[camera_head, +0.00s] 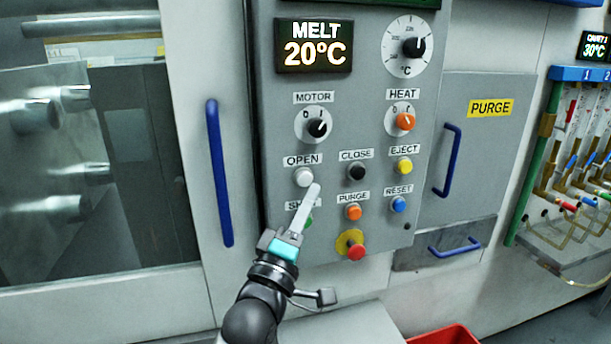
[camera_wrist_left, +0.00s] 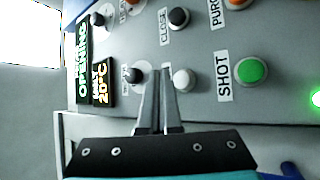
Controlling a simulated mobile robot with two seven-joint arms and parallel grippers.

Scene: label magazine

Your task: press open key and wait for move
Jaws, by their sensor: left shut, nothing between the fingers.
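The white OPEN key (camera_head: 304,177) is on the grey control panel (camera_head: 335,185), under its OPEN label. My left gripper (camera_head: 316,187) is shut and empty. In the head view its fingertips are at the lower right edge of the key. In the left wrist view the white key (camera_wrist_left: 183,79) is just right of the fingertips (camera_wrist_left: 163,73). I cannot tell whether they touch it. The fingers partly cover the SHOT label and the green key (camera_head: 309,221); the wrist view shows the green key (camera_wrist_left: 250,70) clear. My right gripper is not in view.
The black CLOSE key (camera_head: 357,172) and orange PURGE key (camera_head: 353,212) are close by on the right. A red emergency button (camera_head: 356,251) is below. The display (camera_head: 313,45) reads MELT 20°C. A blue door handle (camera_head: 219,172) stands left of the panel.

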